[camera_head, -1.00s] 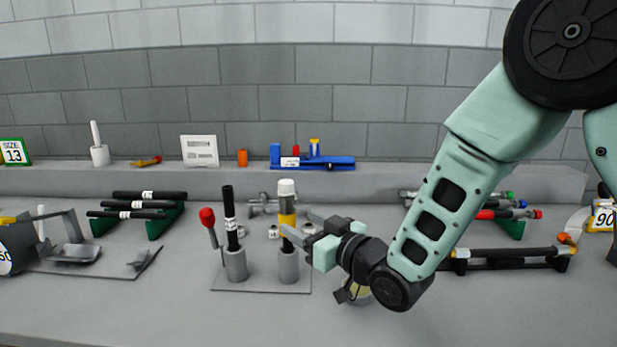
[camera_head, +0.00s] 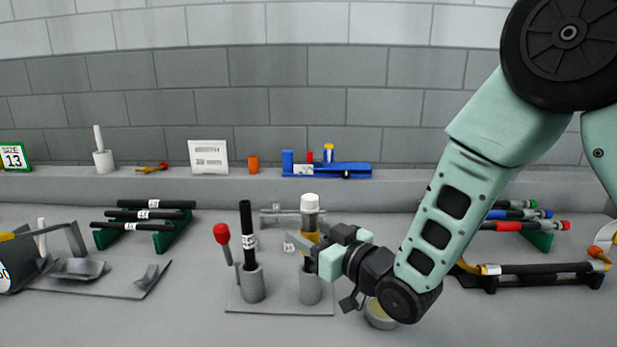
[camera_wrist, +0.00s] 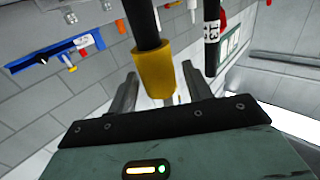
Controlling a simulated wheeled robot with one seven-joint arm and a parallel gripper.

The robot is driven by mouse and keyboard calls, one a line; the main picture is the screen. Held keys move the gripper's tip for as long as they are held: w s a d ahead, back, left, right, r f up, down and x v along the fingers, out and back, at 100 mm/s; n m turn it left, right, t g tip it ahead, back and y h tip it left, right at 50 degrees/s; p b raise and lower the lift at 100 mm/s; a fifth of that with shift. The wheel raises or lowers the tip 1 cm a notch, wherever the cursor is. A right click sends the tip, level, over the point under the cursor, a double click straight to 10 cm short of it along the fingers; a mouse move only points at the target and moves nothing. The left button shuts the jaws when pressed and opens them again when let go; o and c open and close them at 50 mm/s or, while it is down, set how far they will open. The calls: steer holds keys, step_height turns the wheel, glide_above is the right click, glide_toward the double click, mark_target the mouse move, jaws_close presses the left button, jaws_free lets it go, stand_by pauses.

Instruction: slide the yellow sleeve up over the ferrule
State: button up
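The yellow sleeve (camera_head: 309,237) sits around an upright rod in the right-hand grey holder, partly hidden by my gripper. My gripper (camera_wrist: 160,80) is open, with a finger on each side of the sleeve and a visible gap on the right. In the head view, my gripper (camera_head: 312,250) is level with the sleeve's lower part.
A second black hose (camera_head: 247,235) stands in the left holder, with a red-knobbed lever (camera_head: 222,235) beside it. A round tin (camera_head: 380,315) is beneath my wrist. Hose racks (camera_head: 145,222) stand left and right. A blue tool (camera_head: 330,169) lies on the back ledge.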

mark_target(315, 222)
steer(key=c, duration=0.7)
steer(key=shift+r+p, duration=0.75)
steer(key=shift+r, duration=0.8)
steer(key=o, duration=1)
